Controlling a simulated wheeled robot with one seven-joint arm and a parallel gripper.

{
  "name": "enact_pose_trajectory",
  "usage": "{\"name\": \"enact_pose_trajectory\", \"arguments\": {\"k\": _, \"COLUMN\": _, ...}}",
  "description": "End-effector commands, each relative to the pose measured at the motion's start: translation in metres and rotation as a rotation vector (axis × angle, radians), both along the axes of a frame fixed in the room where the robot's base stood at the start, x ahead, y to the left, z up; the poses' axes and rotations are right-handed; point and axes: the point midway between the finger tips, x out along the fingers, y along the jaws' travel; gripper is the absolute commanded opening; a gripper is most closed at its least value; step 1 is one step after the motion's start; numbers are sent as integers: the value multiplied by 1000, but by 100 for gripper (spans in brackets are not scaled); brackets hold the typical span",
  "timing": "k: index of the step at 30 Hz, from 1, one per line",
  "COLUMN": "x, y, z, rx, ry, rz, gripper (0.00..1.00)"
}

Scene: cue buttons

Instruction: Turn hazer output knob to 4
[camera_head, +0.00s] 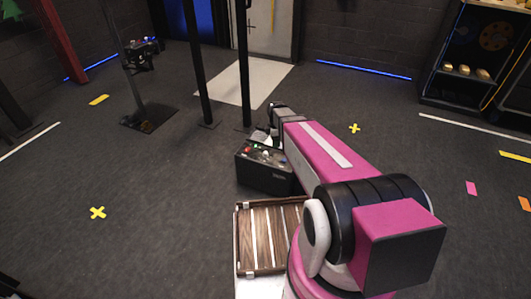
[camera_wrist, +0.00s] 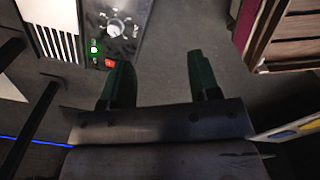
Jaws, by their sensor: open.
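The hazer panel (camera_wrist: 134,48) shows at the upper left of the wrist view, a dark face beside a pale vented side. Its round grey output knob (camera_wrist: 116,31) sits within a white dial scale; the numbers and the pointer setting are too small to read. A lit green switch (camera_wrist: 94,48) and a small red control (camera_wrist: 109,63) are beside the knob. My gripper (camera_wrist: 163,76) is open and empty, with dark green fingers, apart from the knob and to its lower right in the picture. In the head view my arm hides the fingers.
A black box (camera_head: 262,178) with coloured buttons stands left of my arm. A wooden slatted crate (camera_head: 268,268) is near my base; a wooden edge also shows upper right in the wrist view. Dark stands (camera_head: 200,75) rise behind. Floor at left is mostly clear.

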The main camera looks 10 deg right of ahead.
Motion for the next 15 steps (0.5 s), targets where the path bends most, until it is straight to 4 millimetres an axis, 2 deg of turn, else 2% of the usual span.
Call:
{"name": "enact_pose_trajectory", "arguments": {"k": 1, "x": 19, "y": 4, "z": -10, "rx": 0, "ry": 1, "rz": 101, "gripper": 56}}
{"name": "enact_pose_trajectory", "arguments": {"k": 6, "x": 59, "y": 18, "z": -35, "rx": -1, "ry": 2, "rz": 479, "gripper": 56}}
{"name": "enact_pose_trajectory", "arguments": {"k": 10, "x": 84, "y": 27, "z": -51, "rx": -1, "ry": 2, "rz": 734, "gripper": 56}}
{"name": "enact_pose_trajectory", "arguments": {"k": 15, "x": 103, "y": 34, "z": -65, "rx": -1, "ry": 2, "rz": 953, "gripper": 56}}
